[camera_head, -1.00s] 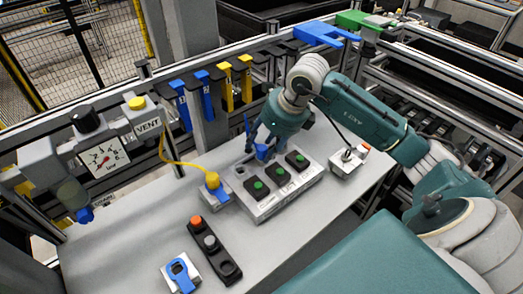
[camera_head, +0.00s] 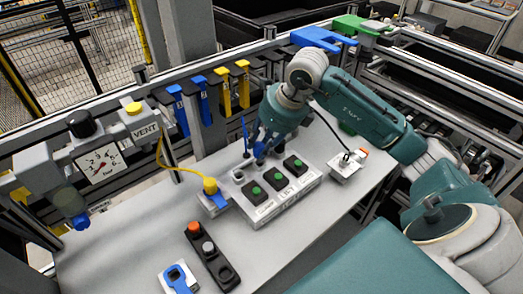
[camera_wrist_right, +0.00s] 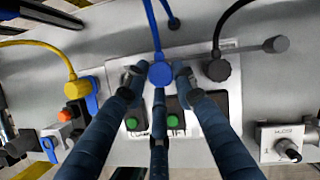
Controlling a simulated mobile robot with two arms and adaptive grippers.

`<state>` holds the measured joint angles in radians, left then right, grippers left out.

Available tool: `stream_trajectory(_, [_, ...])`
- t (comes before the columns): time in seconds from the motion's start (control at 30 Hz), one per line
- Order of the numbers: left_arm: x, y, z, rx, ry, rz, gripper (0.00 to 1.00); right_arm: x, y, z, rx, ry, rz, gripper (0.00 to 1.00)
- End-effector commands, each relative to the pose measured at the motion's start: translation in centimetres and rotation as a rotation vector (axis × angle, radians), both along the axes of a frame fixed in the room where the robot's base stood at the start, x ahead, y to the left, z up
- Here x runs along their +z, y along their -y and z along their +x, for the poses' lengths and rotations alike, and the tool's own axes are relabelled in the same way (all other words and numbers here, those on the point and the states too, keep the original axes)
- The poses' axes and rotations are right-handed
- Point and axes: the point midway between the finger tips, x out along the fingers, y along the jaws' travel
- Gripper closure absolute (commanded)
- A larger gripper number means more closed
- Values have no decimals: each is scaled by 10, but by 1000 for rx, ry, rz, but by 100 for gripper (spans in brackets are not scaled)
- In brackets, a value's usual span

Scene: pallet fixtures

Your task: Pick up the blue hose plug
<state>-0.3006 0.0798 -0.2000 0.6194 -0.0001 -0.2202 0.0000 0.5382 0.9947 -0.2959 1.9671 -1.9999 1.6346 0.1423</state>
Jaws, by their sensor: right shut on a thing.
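The blue hose plug (camera_wrist_right: 160,74) sits between the fingers of my right gripper (camera_wrist_right: 158,84) in the right wrist view, with its blue hose running up from it. In the head view my right gripper (camera_head: 264,143) is at the back edge of the grey button panel (camera_head: 262,215), and the blue plug (camera_head: 259,150) shows at its fingertips. The fingers are shut on the plug. I cannot tell whether the plug is seated in the panel or clear of it. My left gripper is not in view.
A black plug (camera_wrist_right: 217,70) stands close beside the right finger. A yellow hose plug (camera_head: 210,186) is left of the panel. A black button box (camera_head: 209,252) and a blue-topped block (camera_head: 178,278) lie in front. A switch box (camera_head: 347,165) stands to the right.

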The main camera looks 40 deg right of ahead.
Motion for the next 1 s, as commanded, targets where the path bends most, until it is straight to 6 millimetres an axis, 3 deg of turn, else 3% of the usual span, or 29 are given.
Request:
stream_trajectory(0.4, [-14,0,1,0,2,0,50,106,0,1,1,7,0,99])
stream_trajectory(0.6, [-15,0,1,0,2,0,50,147,0,0,1,3,0,99])
stream_trajectory(0.8, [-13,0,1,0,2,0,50,171,0,0,1,1,-1,99])
stream_trajectory(1.0, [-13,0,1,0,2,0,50,178,0,-1,1,-2,0,99])
